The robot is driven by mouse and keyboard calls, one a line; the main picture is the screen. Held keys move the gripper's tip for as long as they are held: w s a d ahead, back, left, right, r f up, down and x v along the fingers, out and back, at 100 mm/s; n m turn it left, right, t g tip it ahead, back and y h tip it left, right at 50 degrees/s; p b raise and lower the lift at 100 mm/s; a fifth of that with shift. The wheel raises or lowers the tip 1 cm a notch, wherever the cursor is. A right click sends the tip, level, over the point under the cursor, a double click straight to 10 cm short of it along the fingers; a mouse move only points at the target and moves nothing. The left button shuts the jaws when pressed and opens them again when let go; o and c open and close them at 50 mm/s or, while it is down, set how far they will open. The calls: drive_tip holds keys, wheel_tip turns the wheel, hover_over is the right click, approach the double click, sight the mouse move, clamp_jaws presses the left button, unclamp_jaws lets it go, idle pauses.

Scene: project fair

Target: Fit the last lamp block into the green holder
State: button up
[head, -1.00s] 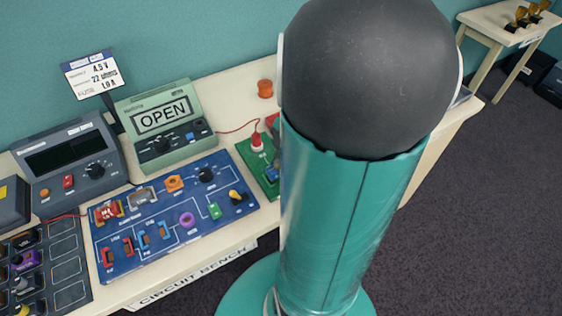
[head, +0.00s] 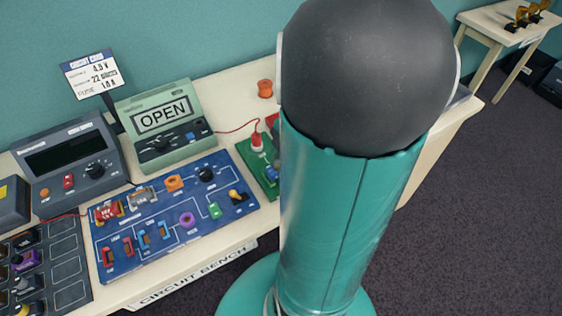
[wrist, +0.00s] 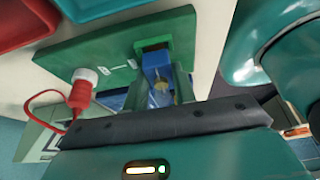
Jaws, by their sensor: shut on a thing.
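The lamp block (wrist: 157,64) is blue with a small yellowish part, seen in the wrist view. My gripper (wrist: 160,82) is shut on it, with a finger on each side. The block is at the green holder (wrist: 153,44), a raised green part on the green board. Whether it is seated or still a little above the holder I cannot tell. The green board (wrist: 110,66) lies on the bench.
A red plug (wrist: 79,93) with a red wire stands on the green board, close to my gripper. The head view shows a blue circuit board (head: 150,235), a green meter reading OPEN (head: 162,115) and an orange spool (head: 265,88).

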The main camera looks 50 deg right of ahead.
drive_tip(key=shift+f, duration=0.55)
idle(0.4)
drive_tip(key=o, duration=1.5)
drive_tip(key=shift+o, duration=0.2)
drive_tip(key=shift+r, duration=4)
drive_tip(key=shift+w+a+r, duration=0.15)
drive_tip(key=shift+a+r, duration=0.05)
drive_tip(key=shift+a, duration=0.15)
drive_tip(key=a+r+m+t+h, duration=0.1)
drive_tip(key=a+r+m, duration=0.2)
drive_tip(key=a+m, duration=0.2)
drive_tip(key=a+r+m+t+h, duration=0.2)
drive_tip(key=a+r+m, duration=0.1)
drive_tip(key=a+m, duration=0.2)
drive_tip(key=w+a+r+m+t+h, duration=0.1)
drive_tip(key=a+r+m, duration=0.2)
drive_tip(key=a, duration=0.5)
drive_tip(key=shift+a+m, duration=0.4)
drive_tip(key=shift+m, duration=0.5)
